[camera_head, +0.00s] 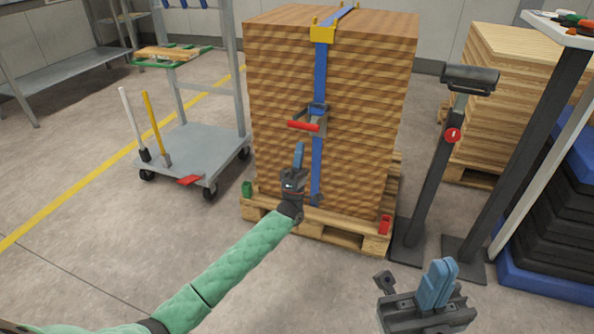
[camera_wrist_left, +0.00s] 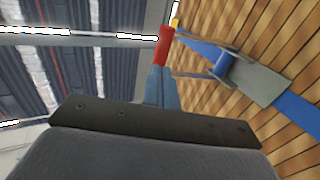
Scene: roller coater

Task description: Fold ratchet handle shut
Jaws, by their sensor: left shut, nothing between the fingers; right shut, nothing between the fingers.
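The ratchet (camera_head: 317,118) sits on a blue strap (camera_head: 319,70) down the front of the brown stack. Its handle, with a red grip (camera_head: 304,126), stands out from the stack toward the left. In the left wrist view the red grip (camera_wrist_left: 165,47) shows just beyond my fingertips, and the ratchet body (camera_wrist_left: 222,66) lies to the right. My left gripper (camera_head: 299,146) is shut and empty, just below the red grip; I cannot tell whether it touches. It shows in the left wrist view (camera_wrist_left: 161,80). My right gripper (camera_head: 446,264) is shut and empty at the lower right, away from the stack.
The stack (camera_head: 275,95) stands on a wooden pallet (camera_head: 340,234). A grey cart (camera_head: 190,150) is at the left. A dark post with a handle (camera_head: 437,165) stands right of the stack, near another wood pile (camera_head: 520,75). The floor in front is clear.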

